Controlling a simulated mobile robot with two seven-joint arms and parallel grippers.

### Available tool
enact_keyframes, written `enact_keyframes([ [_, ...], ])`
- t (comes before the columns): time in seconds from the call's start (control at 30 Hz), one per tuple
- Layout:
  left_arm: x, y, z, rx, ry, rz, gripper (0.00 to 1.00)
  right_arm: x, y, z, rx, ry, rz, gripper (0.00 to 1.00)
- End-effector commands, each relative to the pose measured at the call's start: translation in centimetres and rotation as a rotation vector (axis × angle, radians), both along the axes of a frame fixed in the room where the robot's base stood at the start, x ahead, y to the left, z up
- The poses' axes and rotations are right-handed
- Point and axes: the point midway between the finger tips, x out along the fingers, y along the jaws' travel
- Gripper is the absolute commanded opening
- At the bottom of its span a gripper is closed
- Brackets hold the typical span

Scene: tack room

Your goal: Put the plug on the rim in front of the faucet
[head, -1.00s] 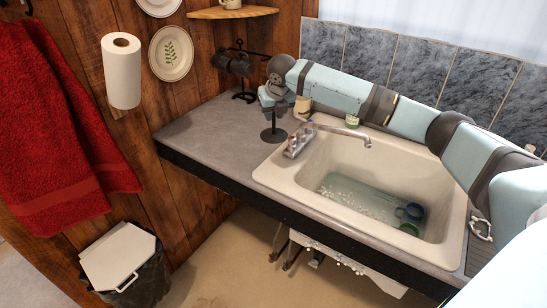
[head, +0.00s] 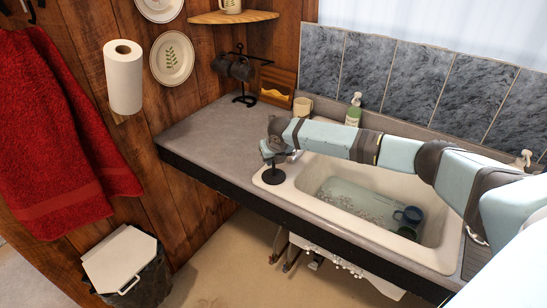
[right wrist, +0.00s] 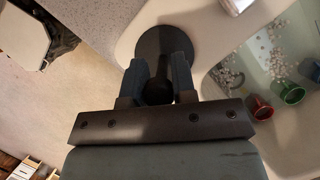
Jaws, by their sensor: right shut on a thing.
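My right gripper (head: 273,150) is shut on the stem of the black plug (head: 273,176), a round disc with an upright handle. The plug is over the near left corner of the sink rim (head: 262,190); I cannot tell whether it touches. In the right wrist view the fingers (right wrist: 160,75) straddle the knob, and the dark disc (right wrist: 165,38) lies beyond them over the pale rim. The faucet is mostly hidden behind my arm in the head view; a shiny metal part (right wrist: 235,5) shows at the top of the right wrist view. My left gripper is out of view.
The sink basin (head: 345,170) holds water with pale bits, a blue cup (head: 409,214) and a green cup (head: 407,232). A red cup (right wrist: 262,108) shows in the wrist view. A soap bottle (head: 353,115) and a mug (head: 303,107) stand behind. The left counter (head: 215,130) is clear.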

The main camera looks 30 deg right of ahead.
Motion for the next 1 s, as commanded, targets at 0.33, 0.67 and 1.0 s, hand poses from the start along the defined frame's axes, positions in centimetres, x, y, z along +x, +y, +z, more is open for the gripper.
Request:
enact_keyframes([
  [0.33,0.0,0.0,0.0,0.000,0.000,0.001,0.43,0.0,0.0,-0.2,-0.001,0.000,0.000,0.48],
  [0.67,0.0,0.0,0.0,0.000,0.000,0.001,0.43,0.0,0.0,0.1,-0.001,-0.001,0.000,0.50],
  [1.0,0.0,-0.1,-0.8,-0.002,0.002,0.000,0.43,-2.1,0.4,5.4,-0.001,-0.003,0.001,0.50],
])
